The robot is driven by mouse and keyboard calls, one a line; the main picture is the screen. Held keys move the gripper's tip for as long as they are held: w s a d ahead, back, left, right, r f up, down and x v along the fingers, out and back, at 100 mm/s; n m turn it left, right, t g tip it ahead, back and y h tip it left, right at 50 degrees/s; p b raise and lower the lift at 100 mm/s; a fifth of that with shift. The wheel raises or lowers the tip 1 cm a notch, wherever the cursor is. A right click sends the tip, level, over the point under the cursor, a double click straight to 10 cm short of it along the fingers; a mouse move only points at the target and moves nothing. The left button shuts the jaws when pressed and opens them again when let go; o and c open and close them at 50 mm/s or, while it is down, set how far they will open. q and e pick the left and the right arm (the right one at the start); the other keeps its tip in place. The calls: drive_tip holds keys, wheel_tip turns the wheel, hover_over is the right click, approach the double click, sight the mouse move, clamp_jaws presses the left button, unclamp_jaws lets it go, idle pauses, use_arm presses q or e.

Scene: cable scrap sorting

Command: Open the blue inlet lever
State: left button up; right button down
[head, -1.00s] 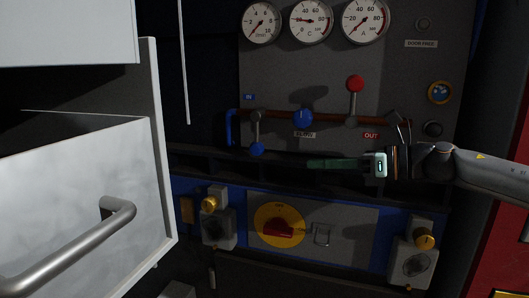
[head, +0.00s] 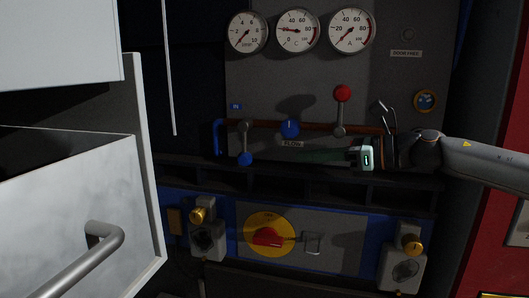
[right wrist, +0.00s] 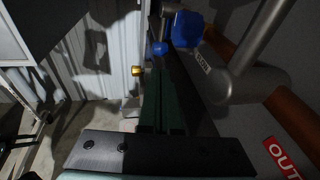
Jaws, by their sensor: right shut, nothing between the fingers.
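The blue inlet lever (head: 245,159) hangs from the left end of the copper pipe, its blue ball downward, below the IN label (head: 235,106). Its ball (right wrist: 159,48) also shows small in the right wrist view, beyond the fingertips. My right gripper (head: 302,155) is shut and empty. Its dark green fingers point left, below the blue flow knob (head: 290,128) and to the right of the inlet lever, apart from it. In the right wrist view the fingers (right wrist: 160,75) run away from the camera beside the panel. My left gripper is out of view.
The red-balled outlet lever (head: 343,93) stands upright right of the flow knob; its OUT label (right wrist: 283,155) shows near the wrist. A dark ledge (head: 200,170) runs under the pipe. An open white drawer (head: 75,200) fills the left. Gauges (head: 298,31) sit above.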

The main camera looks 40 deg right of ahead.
sight(252, 158)
drive_tip(key=shift+p+x, duration=1.5)
drive_tip(key=shift+x, duration=3.75)
